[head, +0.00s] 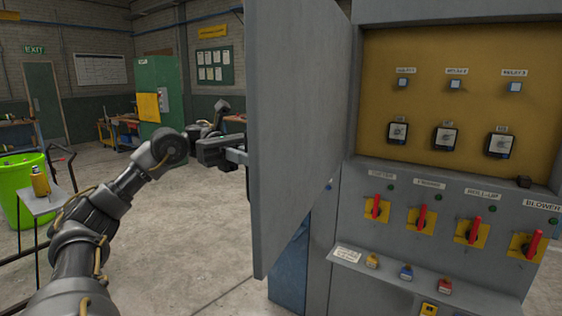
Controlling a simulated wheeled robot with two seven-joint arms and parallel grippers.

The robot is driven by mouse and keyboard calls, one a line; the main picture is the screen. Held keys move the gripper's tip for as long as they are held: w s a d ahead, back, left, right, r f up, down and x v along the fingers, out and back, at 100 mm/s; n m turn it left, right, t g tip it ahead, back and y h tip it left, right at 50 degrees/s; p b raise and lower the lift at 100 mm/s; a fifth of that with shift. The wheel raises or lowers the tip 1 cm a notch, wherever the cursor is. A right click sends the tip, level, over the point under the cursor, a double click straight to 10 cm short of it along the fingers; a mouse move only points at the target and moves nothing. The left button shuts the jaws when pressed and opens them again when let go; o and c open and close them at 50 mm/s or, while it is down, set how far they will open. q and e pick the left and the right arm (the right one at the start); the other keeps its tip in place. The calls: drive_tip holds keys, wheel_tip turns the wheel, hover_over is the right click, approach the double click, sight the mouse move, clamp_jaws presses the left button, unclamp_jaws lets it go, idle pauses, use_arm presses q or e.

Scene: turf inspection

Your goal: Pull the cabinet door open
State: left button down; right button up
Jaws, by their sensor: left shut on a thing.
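The grey cabinet door (290,130) stands swung open toward me, seen nearly edge-on in the middle of the head view. The cabinet (347,215) is to its right, with its yellow-brown inside panel (430,95) in plain sight. My left gripper (238,155) is at the door's far side, on the left of it. It is shut on the door handle (243,157), which is mostly hidden behind the fingers and the door's edge. My right gripper does not show.
A bright green bin (22,185) and small stand are at left. The concrete floor (190,240) left of the door is clear.

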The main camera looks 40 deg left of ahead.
use_arm(q)
drive_tip(key=s+a, duration=0.1)
drive_tip(key=a, duration=0.5)
drive_tip(key=shift+s+p, duration=0.2)
drive_tip(key=shift+p, duration=0.25)
drive_tip(key=c, duration=1.9)
unclamp_jaws()
